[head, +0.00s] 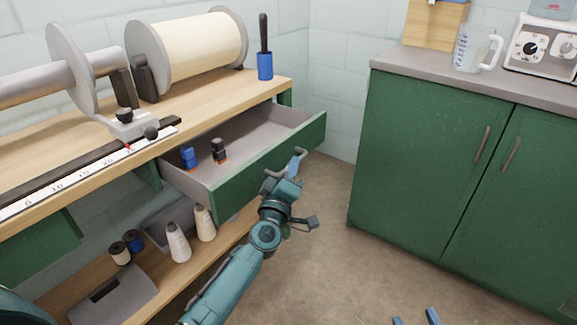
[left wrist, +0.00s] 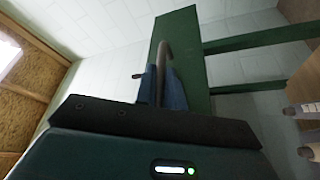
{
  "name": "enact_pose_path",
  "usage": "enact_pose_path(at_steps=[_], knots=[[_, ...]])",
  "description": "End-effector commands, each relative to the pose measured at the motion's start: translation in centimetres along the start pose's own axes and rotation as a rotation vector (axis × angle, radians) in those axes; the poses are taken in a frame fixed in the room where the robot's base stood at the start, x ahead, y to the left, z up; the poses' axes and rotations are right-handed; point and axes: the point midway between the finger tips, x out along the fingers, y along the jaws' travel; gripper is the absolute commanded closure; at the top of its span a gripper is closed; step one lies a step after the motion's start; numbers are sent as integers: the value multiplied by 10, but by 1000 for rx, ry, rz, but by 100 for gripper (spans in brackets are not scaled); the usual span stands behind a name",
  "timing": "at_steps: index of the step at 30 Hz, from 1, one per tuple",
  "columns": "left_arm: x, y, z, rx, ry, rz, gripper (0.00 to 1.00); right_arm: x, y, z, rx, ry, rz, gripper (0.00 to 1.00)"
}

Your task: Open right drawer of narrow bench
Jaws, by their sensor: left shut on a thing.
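The right drawer (head: 262,170) of the narrow bench (head: 185,135) has a green front and stands pulled well out, its grey inside showing. A small blue spool (head: 188,157) and a small black and orange spool (head: 218,150) are in it. My left gripper (head: 295,165) is at the drawer front, shut on its curved metal handle (head: 301,152). The handle also shows between the blue fingers in the left wrist view (left wrist: 164,52), with the green drawer front behind it. My right gripper (head: 415,318) shows only its two blue fingertips, apart and empty, at the bottom edge.
A large cream warp roll (head: 200,45) and a blue cup with a brush (head: 265,65) stand on the bench. Cone spools (head: 178,242) stand on its lower shelf. A green cabinet (head: 430,150) stands at right, with open floor (head: 320,240) between.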

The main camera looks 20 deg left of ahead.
Motion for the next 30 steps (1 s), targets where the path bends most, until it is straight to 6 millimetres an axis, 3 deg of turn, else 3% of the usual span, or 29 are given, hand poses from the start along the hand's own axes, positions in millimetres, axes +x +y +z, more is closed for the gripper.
enact_pose_path(at_steps=[13,14,21,30], knots=[[-1,0,2,0,-3,-1,100,0,0,1,3,-7,0,64],[-1,0,2,0,-3,-1,88,0,0,2,3,-7,0,64],[-1,0,2,0,-2,0,68,0,-1,4,2,-13,-1,64],[-4,1,1,0,-1,-1,68,0,-1,3,3,-14,-2,64]])
